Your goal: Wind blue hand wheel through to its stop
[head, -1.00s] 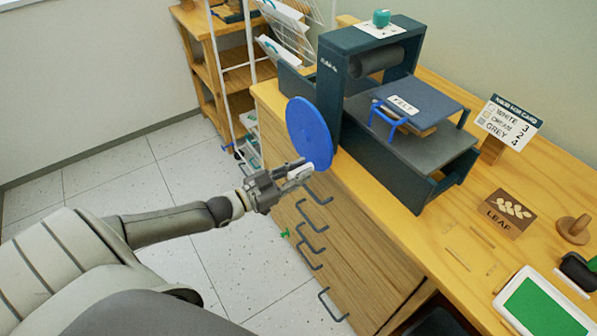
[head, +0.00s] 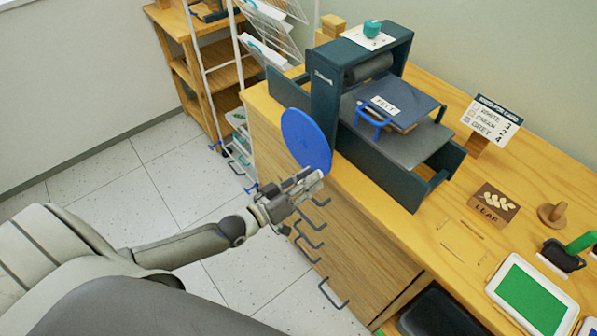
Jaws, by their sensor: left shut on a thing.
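The blue hand wheel (head: 305,138) is a flat disc on the left side of the dark press (head: 325,95), which stands on the wooden bench. My left gripper (head: 314,180) is at the wheel's lower edge and is shut on it, covering part of the rim. The exact grip point is hidden behind the fingers. My right gripper does not show.
The press bed carries a felt board (head: 400,108) with a blue handle. A leaf block (head: 494,201), a wooden knob (head: 552,214), a green pad (head: 533,303) and a card sign (head: 490,120) are on the bench. Drawer handles (head: 333,294) stick out below the gripper.

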